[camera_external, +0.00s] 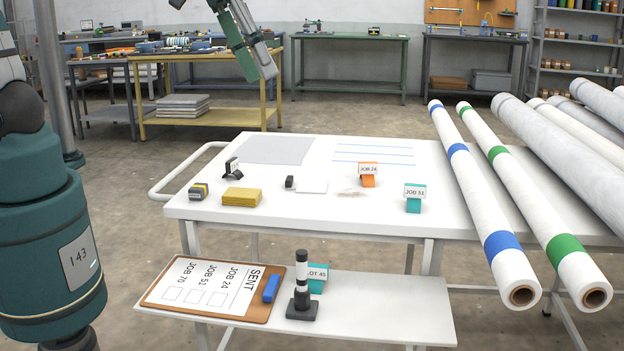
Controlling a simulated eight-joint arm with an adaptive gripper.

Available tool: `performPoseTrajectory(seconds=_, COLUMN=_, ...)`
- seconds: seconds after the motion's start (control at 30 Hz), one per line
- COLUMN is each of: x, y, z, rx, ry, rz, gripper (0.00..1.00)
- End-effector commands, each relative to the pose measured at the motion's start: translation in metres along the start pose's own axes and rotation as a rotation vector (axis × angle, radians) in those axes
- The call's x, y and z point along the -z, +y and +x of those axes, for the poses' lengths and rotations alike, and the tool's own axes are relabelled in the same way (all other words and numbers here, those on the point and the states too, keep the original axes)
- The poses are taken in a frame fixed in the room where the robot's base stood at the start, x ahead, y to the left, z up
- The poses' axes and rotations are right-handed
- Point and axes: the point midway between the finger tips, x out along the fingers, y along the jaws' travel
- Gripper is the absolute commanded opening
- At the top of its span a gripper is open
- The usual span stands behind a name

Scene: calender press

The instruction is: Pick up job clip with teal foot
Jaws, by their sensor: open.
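A clip with a teal foot (413,205) and a white card reading JOB 51 stands upright near the front right of the white table. Another teal-footed clip (317,286) stands on the lower shelf, its card reading "OT 45" with the left end hidden by a black and white post. A clip with an orange foot (368,181) and a JOB 24 card stands left of and behind the JOB 51 clip. My gripper (268,68) is open and empty, high at the top, well apart from the clips.
White rolls with blue (501,243) and green bands lie at the table's right. A dark clip (231,167), yellow block (242,197) and small dark items sit at left. The clipboard (158,300) and post (302,292) are on the lower shelf. Space around the JOB 51 clip is clear.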

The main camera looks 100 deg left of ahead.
Motion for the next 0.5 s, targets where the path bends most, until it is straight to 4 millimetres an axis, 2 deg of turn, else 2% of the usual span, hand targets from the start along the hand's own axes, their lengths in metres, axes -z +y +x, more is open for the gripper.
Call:
performPoseTrajectory(seconds=0.1, x=0.021, y=0.001, z=0.008, rx=0.012, ry=-0.017, rz=-0.05, gripper=0.5)
performPoseTrajectory(seconds=0.5, x=0.08, y=-0.001, z=0.044, rx=0.057, ry=-0.076, rz=-0.225, gripper=0.5)
